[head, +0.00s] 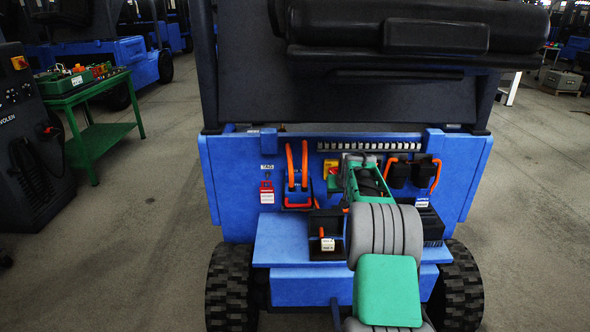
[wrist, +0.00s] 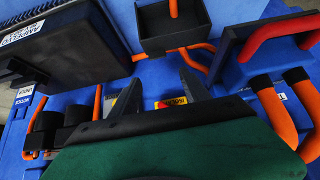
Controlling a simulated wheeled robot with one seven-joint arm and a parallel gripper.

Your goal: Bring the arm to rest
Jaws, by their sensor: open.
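My arm (head: 388,290), green and grey, reaches up from the lower right of the head view to the blue rear panel (head: 463,175) of a vehicle. My gripper (head: 354,164) is at the panel in the head view; its fingertips are hard to make out there. In the wrist view my gripper (wrist: 163,90) has its two dark fingers spread apart, with nothing seen held between them. A yellow and red part (wrist: 172,102) shows behind the gap between the fingers; I cannot tell how far off it is.
A black tray (head: 325,249) with an orange upright stands on the blue shelf; it also shows in the wrist view (wrist: 178,42). A labelled black box (wrist: 75,45) is beside it. Orange cables (head: 290,160), a red tag (head: 267,192) and black connectors (head: 398,174) line the panel. A green table (head: 108,138) stands left.

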